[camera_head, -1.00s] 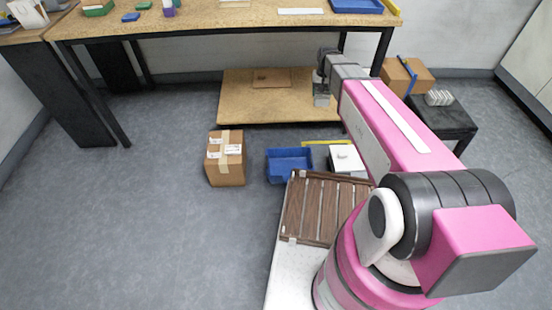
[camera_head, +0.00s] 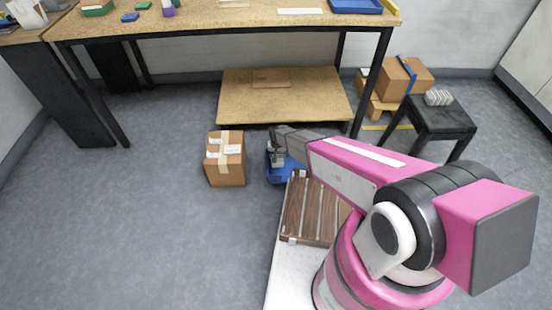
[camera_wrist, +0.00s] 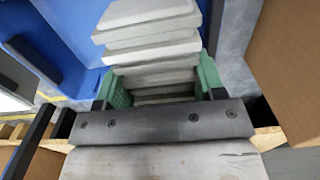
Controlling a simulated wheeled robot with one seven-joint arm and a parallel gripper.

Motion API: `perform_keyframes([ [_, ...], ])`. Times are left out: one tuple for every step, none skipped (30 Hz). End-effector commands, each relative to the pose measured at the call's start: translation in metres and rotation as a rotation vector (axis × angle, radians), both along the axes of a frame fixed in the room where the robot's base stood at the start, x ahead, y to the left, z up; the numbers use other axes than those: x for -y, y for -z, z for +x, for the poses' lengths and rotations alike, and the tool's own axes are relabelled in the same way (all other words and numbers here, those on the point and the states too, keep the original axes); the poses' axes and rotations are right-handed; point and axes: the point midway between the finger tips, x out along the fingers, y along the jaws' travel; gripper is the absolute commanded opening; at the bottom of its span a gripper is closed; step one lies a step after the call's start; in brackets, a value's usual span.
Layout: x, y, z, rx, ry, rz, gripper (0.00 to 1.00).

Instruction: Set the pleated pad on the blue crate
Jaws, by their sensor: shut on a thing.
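The pleated pad (camera_wrist: 152,42) is a stack of pale grey slats. It fills the middle of the wrist view between the green finger pads of my gripper (camera_wrist: 160,84), which is shut on it. In the head view my gripper (camera_head: 277,156) hangs over the left part of the blue crate (camera_head: 286,177) on the floor. My gripper and arm hide much of that crate. Blue walls of the crate (camera_wrist: 62,38) show beyond and left of the pad in the wrist view. I cannot tell whether the pad touches the crate.
A taped cardboard box (camera_head: 226,160) stands close left of the crate. A brown slatted rack (camera_head: 306,212) lies just in front. A black stool (camera_head: 440,119) holds another pale ribbed piece (camera_head: 438,97). The table's low shelf (camera_head: 285,104) is behind. Floor at left is clear.

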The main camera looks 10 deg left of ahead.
Motion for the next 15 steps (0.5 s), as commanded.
perform_keyframes([
  [-0.0028, 0.0077, -0.0028, 0.0, -0.003, 0.0, 0.4],
  [-0.0037, 0.0104, -0.0043, 0.0, -0.004, 0.0, 0.4],
  [-0.0046, 0.0131, -0.0059, 0.001, -0.005, 0.0, 0.4],
  [-0.0049, 0.0144, -0.0068, 0.001, -0.005, 0.0, 0.4],
  [-0.0051, 0.0152, -0.0074, 0.001, -0.005, 0.0, 0.4],
  [-0.0052, 0.0157, -0.0078, 0.001, -0.005, 0.0, 0.4],
  [-0.0051, 0.0156, -0.0079, 0.001, -0.005, 0.0, 0.4],
  [-0.005, 0.0154, -0.0079, 0.001, -0.005, 0.0, 0.4],
  [-0.005, 0.0152, -0.0078, 0.001, -0.005, 0.0, 0.4],
  [-0.005, 0.0151, -0.0077, 0.001, -0.005, 0.0, 0.4],
  [-0.0049, 0.0151, -0.0076, 0.001, -0.005, 0.0, 0.4],
  [-0.0049, 0.015, -0.0076, 0.001, -0.005, 0.0, 0.4],
  [-0.0048, 0.0149, -0.0076, 0.001, -0.005, 0.0, 0.4],
  [-0.0048, 0.0149, -0.0077, 0.001, -0.005, 0.0, 0.4],
  [-0.0046, 0.0149, -0.0079, 0.001, -0.005, 0.0, 0.4],
])
